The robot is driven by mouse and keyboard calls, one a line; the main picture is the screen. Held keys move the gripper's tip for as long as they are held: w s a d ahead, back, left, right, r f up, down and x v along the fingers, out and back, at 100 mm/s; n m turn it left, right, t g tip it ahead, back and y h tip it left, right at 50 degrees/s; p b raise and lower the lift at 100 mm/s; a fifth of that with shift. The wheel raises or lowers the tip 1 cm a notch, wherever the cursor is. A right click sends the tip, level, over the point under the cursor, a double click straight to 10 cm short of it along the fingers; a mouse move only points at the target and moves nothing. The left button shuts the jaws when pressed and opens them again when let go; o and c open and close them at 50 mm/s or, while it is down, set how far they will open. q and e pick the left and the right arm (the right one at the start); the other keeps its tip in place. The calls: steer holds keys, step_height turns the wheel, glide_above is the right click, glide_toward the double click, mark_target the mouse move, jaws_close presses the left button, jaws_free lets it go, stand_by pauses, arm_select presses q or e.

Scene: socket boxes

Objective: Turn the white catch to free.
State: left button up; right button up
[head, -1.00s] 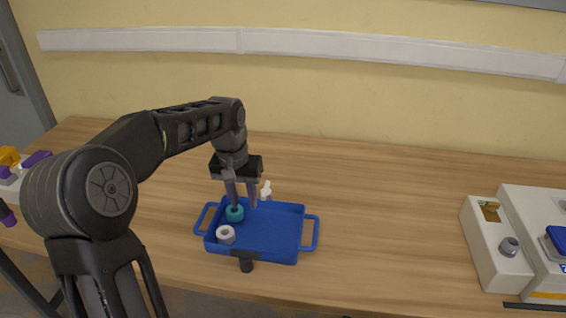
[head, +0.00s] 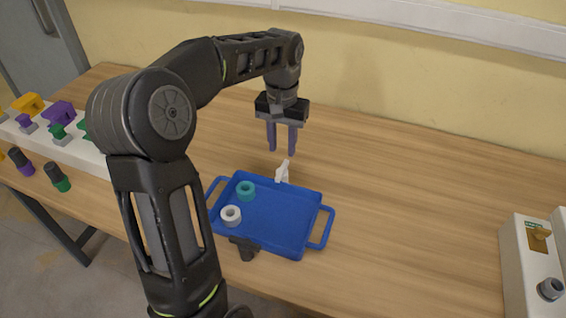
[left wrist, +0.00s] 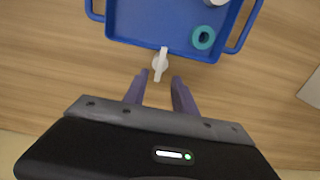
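The white catch (head: 283,172) stands at the far edge of the blue tray (head: 321,229). It also shows in the left wrist view (left wrist: 160,64), beside the tray wall, its lever pointing away from the tray. My left gripper (head: 281,152) is open and empty, pointing down above the table behind the tray. In the left wrist view its two fingers (left wrist: 157,80) are spread, with the catch just beyond the tips, between their lines. They look apart from it. My right gripper is not in view.
A teal ring (head: 245,190) and a white ring (head: 231,215) lie in the tray. A dark catch or clamp (head: 245,247) is at its near edge. Coloured plugs on a white box (head: 75,147) stand left; a pale socket box (head: 530,265) stands right. The table behind is clear.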

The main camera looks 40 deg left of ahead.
mark_target(282, 169)
arm_select(q)
step_height(282, 169, down, 7)
steer(key=shift+f, duration=0.1)
stand_by(0.3)
steer(key=shift+c, duration=0.2)
jaws_close()
stand_by(0.3)
